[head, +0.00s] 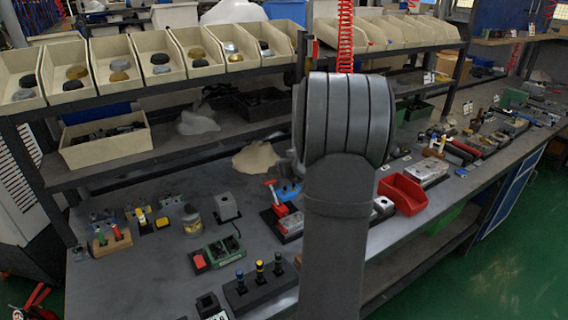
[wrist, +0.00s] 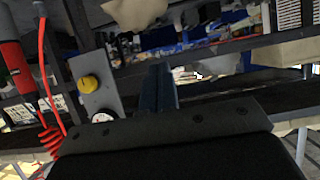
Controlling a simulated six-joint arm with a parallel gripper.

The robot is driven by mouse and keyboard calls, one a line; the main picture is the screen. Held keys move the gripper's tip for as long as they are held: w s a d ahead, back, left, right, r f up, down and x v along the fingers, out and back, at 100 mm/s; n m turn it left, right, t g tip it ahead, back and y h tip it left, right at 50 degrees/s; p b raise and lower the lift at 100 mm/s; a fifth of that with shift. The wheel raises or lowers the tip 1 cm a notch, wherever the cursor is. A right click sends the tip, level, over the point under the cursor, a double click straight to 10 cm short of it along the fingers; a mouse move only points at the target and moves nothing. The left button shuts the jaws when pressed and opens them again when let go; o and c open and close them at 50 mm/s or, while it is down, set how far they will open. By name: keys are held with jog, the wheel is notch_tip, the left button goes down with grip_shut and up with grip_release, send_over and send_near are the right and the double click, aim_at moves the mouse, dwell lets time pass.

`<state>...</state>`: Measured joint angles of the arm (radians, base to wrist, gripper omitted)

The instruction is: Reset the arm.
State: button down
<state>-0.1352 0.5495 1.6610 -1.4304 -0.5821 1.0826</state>
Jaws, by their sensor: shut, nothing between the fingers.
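My arm rises through the middle of the head view, and its large grey rounded link covers part of the bench and shelves. My gripper is hidden behind it or too hard to make out there. In the wrist view my gripper (wrist: 165,88) shows as two dark fingers pressed together, with nothing between them. The fingers point up and away from the bench, at a shelf frame and blurred background. No valve block is near the fingertips in the wrist view.
The bench (head: 150,285) holds a black block with coloured plungers (head: 260,285), a green block (head: 223,250), a red bin (head: 402,194) and several metal blocks. Beige bins (head: 115,62) line the shelf above. A red coiled hose (wrist: 50,138) and a yellow-button panel (wrist: 92,85) are close by.

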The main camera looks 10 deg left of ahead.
jog(key=w+a+f, duration=0.4)
jog(key=f, duration=0.4)
jog(key=shift+t+y, duration=0.6)
jog(key=shift+s+d+f, duration=1.35)
jog(key=shift+s+d, duration=0.05)
jog(key=shift+s, duration=0.05)
